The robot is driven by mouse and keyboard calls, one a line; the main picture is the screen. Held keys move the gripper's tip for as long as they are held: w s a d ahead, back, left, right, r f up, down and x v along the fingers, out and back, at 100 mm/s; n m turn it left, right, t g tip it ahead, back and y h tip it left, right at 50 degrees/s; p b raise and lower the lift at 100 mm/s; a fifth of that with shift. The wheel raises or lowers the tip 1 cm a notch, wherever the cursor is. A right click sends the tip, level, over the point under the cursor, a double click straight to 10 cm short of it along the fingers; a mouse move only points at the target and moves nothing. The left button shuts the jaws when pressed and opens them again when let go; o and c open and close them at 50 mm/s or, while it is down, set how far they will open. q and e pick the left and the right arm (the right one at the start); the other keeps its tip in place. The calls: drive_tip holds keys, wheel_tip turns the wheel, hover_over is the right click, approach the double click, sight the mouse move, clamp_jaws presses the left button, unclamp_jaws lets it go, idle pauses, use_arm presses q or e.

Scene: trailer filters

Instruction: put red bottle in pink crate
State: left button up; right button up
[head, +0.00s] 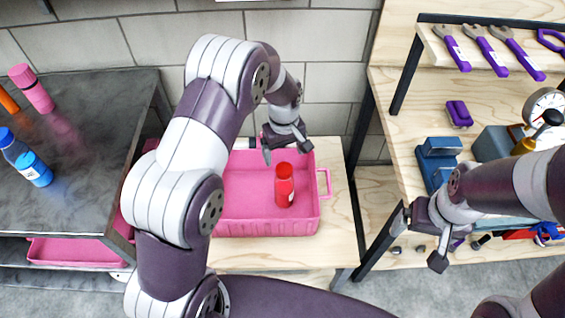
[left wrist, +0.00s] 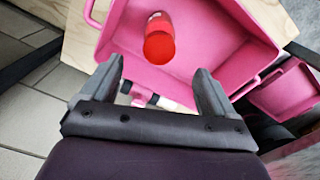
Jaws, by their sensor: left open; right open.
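The red bottle (head: 284,186) is inside the pink crate (head: 312,226), towards its right side. It looks upright on the crate floor, with its red cap up. In the left wrist view the bottle (left wrist: 158,42) also shows inside the crate (left wrist: 215,70), beyond the fingertips. My left gripper (head: 287,152) is open and empty, over the crate's far edge, apart from the bottle. My left arm hides the crate's left part. My right gripper (head: 422,240) is open and empty, right of the crate, near the right bench's edge.
The right wooden bench (head: 400,120) carries pliers (head: 485,48), a blue vise (head: 437,160) and a gauge.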

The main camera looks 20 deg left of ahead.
use_arm(q)
drive_tip(key=s+a+r+m, duration=0.1)
drive_tip(key=s+r+m, duration=0.1)
drive_tip(key=s, duration=0.4)
drive_tip(key=s+a+r+m+t, duration=0.1)
drive_tip(key=s+a+r+m, duration=0.1)
drive_tip(key=s, duration=0.4)
drive_tip(key=s+a+r+m, duration=0.1)
drive_tip(key=s+r+m, duration=0.2)
drive_tip(key=s+r, duration=0.3)
drive_tip(key=shift+s+a+m, duration=0.15)
drive_tip(key=shift+s+m, duration=0.25)
drive_tip(key=shift+s, duration=0.15)
